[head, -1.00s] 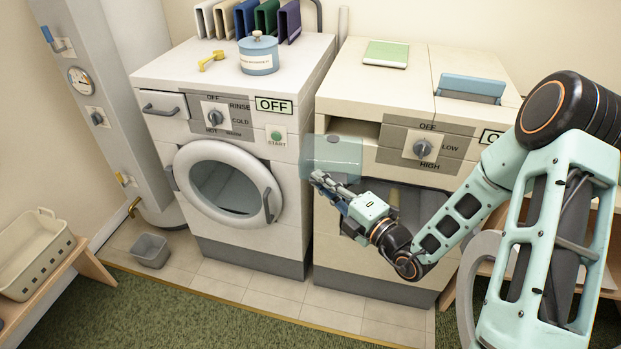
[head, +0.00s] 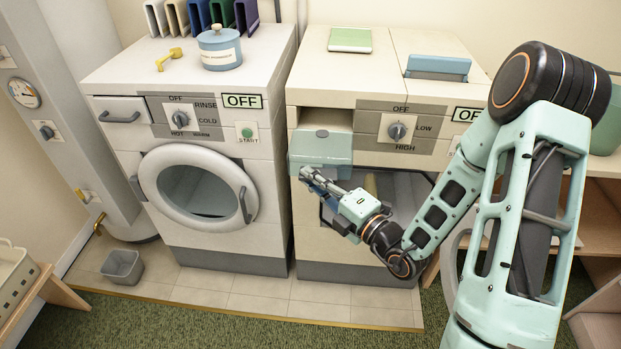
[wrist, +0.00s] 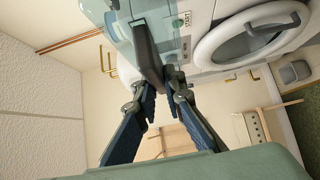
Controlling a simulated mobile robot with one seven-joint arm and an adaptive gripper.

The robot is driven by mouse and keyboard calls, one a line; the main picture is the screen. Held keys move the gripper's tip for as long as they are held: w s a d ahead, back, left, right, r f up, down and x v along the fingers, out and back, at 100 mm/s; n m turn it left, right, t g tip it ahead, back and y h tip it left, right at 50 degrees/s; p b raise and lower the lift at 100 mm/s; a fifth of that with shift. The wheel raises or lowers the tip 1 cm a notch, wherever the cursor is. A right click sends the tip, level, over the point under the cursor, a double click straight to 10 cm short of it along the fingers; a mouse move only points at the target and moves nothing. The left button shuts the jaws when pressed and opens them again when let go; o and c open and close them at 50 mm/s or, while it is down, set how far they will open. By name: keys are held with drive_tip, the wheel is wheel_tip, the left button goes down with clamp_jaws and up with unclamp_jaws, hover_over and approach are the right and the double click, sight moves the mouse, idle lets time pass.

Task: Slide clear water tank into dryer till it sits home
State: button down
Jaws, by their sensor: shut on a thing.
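The clear water tank (head: 321,146) is a see-through teal box in front of the upper left opening (head: 326,117) of the dryer (head: 310,215). Its left side is about in line with the dryer's left edge. I cannot tell how far its back end reaches into the opening. My gripper (head: 309,178) is at the tank's lower front, shut on its handle. In the wrist view, my gripper (wrist: 167,80) has its fingertips around the lower end of the dark handle (wrist: 146,52), and the tank (wrist: 118,28) shows behind it.
The washer (head: 190,120) stands left of the dryer, its round door (head: 197,190) shut. A blue canister (head: 220,48) and yellow scoop (head: 168,58) are on it. A green book (head: 350,39) lies on the dryer. A grey bin (head: 122,266) is on the floor at left.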

drive_tip(key=shift+w+r+p, duration=0.1)
drive_tip(key=shift+p, duration=0.25)
drive_tip(key=shift+w+p, duration=0.3)
drive_tip(key=shift+w, duration=0.7)
drive_tip(key=shift+w+d+p, duration=0.15)
drive_tip(key=shift+w+p, duration=0.45)
drive_tip(key=shift+w, duration=2.95)
drive_tip(key=shift+w+d+f+b, duration=0.15)
drive_tip(key=shift+w+b, duration=0.25)
drive_tip(key=shift+w, duration=2.8)
drive_tip(key=shift+w+d+f+b, duration=0.1)
drive_tip(key=shift+w+b, duration=0.25)
drive_tip(key=shift+w, duration=2.8)
drive_tip(key=c, duration=1.9)
unclamp_jaws()
drive_tip(key=shift+c, duration=0.2)
